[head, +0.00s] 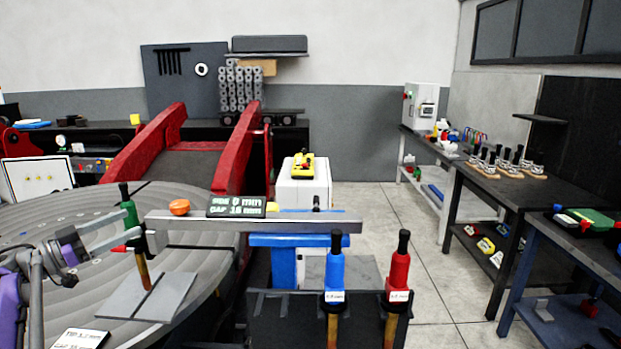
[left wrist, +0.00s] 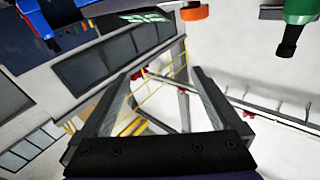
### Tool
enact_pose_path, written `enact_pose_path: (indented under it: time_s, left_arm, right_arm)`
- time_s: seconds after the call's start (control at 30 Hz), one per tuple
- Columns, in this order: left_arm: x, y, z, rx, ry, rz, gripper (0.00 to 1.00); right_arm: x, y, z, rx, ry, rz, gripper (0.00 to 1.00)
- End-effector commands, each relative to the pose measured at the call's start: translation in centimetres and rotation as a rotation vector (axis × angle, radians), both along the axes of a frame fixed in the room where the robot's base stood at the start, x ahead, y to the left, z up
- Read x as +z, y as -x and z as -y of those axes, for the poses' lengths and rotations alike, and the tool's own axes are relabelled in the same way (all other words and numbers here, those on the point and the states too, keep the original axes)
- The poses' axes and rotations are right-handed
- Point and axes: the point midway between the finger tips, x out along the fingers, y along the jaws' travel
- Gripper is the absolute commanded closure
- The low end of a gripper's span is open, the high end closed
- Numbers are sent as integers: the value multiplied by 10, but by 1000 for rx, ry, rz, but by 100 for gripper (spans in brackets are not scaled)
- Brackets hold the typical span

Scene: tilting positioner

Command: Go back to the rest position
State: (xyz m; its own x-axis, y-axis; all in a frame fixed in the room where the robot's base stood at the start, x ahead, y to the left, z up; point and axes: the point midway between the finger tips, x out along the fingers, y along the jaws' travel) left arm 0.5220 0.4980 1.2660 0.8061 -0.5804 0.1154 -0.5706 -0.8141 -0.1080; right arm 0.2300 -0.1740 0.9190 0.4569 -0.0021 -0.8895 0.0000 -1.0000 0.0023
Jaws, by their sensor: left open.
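My left gripper (head: 131,222) comes in from the left, with its two grey fingers spread apart. In the left wrist view its fingers (left wrist: 160,78) are open with nothing between them. A green-handled tool (head: 130,205) with a copper-coloured lower end stands upright at the fingertips in the head view. In the left wrist view the green tool (left wrist: 298,14) is beyond the fingers at the upper right, apart from them. A grey bar (head: 270,222) carries an orange knob (head: 179,207) and a dark display (head: 237,206). My right gripper is not in view.
The round grey positioner table (head: 60,215) lies below the gripper, with angled grey plates (head: 160,296) on it. Blue (head: 334,268) and red (head: 399,270) handled tools stand in a dark rack at front centre. Red beams (head: 236,150) rise behind. Benches line the right; floor between is clear.

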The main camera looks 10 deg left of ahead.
Motion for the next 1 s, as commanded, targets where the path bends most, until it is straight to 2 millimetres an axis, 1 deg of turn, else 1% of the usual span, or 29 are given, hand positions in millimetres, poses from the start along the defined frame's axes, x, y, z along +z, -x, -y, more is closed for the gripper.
enact_pose_path:
  time_s: [0.03,0.1,0.23,0.3,0.33,0.37,0.43,0.47,0.57,0.6,0.67,0.7,0.77,0.8,0.87,0.9,0.97,1.0]
  left_arm:
    - [12,-13,15,54,2,44,2]
    - [26,-26,28,149,7,102,2]
    - [45,-42,53,359,24,173,2]
    - [48,-42,66,488,39,179,2]
    - [46,-41,71,542,44,171,2]
    - [42,-38,77,597,51,156,2]
    - [27,-28,89,713,62,101,2]
    - [18,-22,95,759,65,66,2]
    - [-25,6,118,880,62,-85,2]
    - [-47,20,129,915,55,-162,2]
    - [-82,43,148,949,37,-285,2]
    - [-106,59,160,958,24,-365,2]
    - [-140,84,179,959,-2,-483,2]
    - [-162,102,192,949,-23,-560,2]
    - [-193,128,212,923,-55,-672,2]
    - [-214,146,226,899,-79,-745,2]
    - [-243,174,246,855,-116,-846,2]
    - [-260,192,259,820,-140,-909,2]
  right_arm:
    - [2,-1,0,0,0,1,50]
    - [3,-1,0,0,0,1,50]
    - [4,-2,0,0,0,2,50]
    - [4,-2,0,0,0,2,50]
    - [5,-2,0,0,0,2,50]
    - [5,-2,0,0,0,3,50]
    - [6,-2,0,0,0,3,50]
    - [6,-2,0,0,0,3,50]
    - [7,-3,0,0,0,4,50]
    - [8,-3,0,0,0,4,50]
    - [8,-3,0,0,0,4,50]
    - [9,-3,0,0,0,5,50]
    - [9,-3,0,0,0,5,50]
    - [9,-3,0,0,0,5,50]
    - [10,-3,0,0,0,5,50]
    - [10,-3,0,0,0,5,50]
    - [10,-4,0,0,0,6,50]
    - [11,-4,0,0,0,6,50]
